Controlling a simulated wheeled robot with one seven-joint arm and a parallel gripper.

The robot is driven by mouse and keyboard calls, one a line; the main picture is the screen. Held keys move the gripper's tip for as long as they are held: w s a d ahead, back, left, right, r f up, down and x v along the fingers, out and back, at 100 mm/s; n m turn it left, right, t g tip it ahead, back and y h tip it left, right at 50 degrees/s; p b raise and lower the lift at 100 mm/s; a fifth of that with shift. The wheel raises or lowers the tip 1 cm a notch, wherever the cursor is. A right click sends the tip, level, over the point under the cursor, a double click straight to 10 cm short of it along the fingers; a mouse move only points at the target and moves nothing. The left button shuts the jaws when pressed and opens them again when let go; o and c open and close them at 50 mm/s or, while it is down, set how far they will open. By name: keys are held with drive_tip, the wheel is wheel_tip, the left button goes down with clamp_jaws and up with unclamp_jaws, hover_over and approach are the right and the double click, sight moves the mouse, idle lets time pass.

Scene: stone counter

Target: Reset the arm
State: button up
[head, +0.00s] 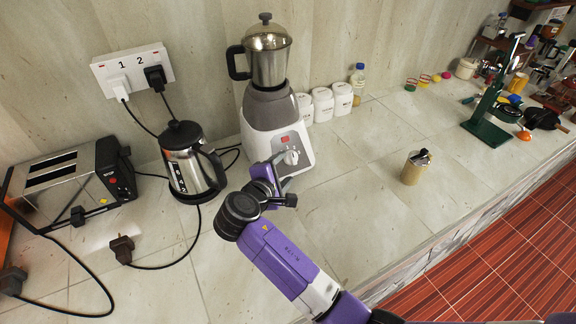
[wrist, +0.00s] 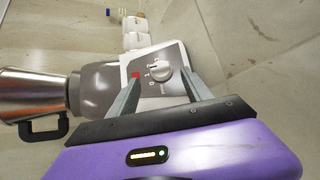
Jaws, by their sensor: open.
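My purple arm reaches in from the bottom of the head view, over the counter. My gripper (head: 287,172) is in front of the blender (head: 272,115), close to its control knob (head: 291,157). In the wrist view my gripper (wrist: 160,90) is open, with its two grey fingers spread on either side of the blender's control panel and knob (wrist: 160,72). Nothing is held between the fingers. I cannot tell whether a fingertip touches the blender. The blender has a steel jug (head: 268,58) on a grey and white base.
A kettle (head: 190,165) and a toaster (head: 72,185) stand to the left, with cables and a loose plug (head: 123,248). White canisters (head: 322,104) stand behind. A lighter-like canister (head: 415,168) and a green stand (head: 492,110) are to the right. The front counter is mostly clear.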

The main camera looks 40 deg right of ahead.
drive_tip(key=shift+s+a+r, duration=0.25)
drive_tip(key=shift+a, duration=0.35)
